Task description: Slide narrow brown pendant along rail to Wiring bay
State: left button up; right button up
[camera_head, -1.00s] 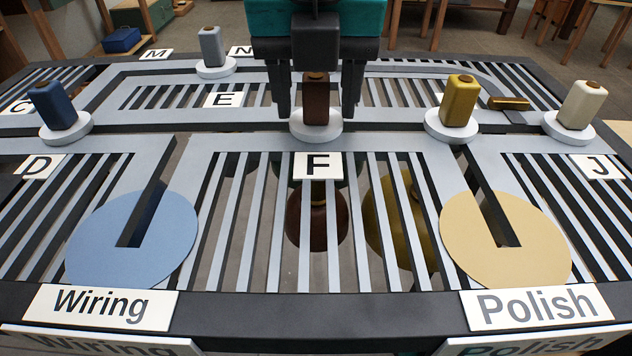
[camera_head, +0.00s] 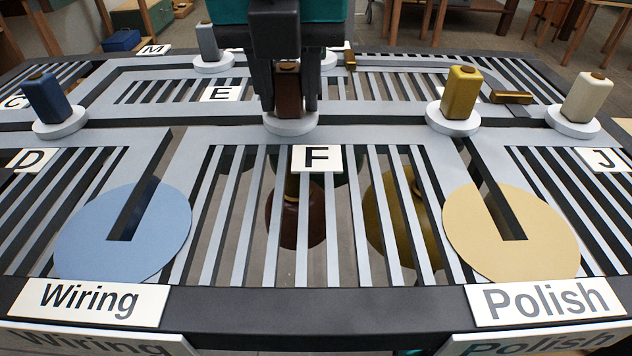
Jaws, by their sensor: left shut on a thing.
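The narrow brown pendant's block (camera_head: 288,92) stands upright on a white disc (camera_head: 290,124) on the rail, just behind and left of the F label. Its dark red-brown lower body (camera_head: 296,215) hangs below the slats. My left gripper (camera_head: 288,95) reaches down from the top and is shut on the brown block, one finger on each side. The Wiring bay is a blue disc (camera_head: 75,240) with a dark slot, at the front left, behind the Wiring sign (camera_head: 90,300). My right gripper is not in view.
A blue block (camera_head: 48,98) on a disc stands left on the same rail line. A yellow block (camera_head: 461,92) and a cream block (camera_head: 587,97) stand to the right. A grey block (camera_head: 208,42) is behind. The rail between the brown and blue blocks is clear.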

pick_arm(q)
jog(key=a+b, duration=0.3)
jog(key=a, duration=0.8)
jog(key=shift+a+f, duration=0.2)
jog(key=shift+f, duration=0.1)
jog(key=shift+s, duration=0.1)
